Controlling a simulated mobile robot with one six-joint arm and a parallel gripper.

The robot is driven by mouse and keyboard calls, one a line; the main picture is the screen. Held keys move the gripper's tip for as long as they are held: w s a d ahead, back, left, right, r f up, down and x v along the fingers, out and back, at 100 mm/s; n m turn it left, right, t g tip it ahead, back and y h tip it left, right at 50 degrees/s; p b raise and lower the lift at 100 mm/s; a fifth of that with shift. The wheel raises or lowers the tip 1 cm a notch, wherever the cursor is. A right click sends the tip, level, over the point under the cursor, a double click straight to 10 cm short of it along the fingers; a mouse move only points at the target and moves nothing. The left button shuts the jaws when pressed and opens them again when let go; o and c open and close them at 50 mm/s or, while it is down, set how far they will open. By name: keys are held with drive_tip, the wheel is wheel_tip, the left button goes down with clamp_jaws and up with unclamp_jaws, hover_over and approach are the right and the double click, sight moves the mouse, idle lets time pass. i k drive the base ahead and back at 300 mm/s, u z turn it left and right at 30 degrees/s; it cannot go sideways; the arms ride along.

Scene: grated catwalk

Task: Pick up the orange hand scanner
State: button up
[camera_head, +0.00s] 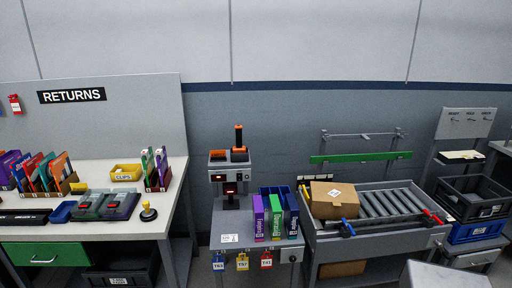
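An orange and black upright item (239,138), which looks like the orange hand scanner, stands on top of a grey machine (217,172) in the middle of the view. Its lower part is orange and sits at the right of the machine's top. It is small in the picture, so its exact shape and whether it rests in a holder are hard to tell. My gripper is not in view.
Coloured binders (277,217) stand on the grey stand below the machine. A cluttered returns table (150,222) is at left. A roller conveyor (384,203) with a cardboard box (333,199) is at right. A pale grey surface (445,276) fills the lower right.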

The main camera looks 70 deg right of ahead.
sight(238, 148)
drive_tip(key=z, duration=1.05)
drive_tip(key=i, duration=0.6)
drive_tip(key=u, duration=0.05)
drive_tip(key=k, duration=0.6)
drive_tip(key=u, duration=0.1)
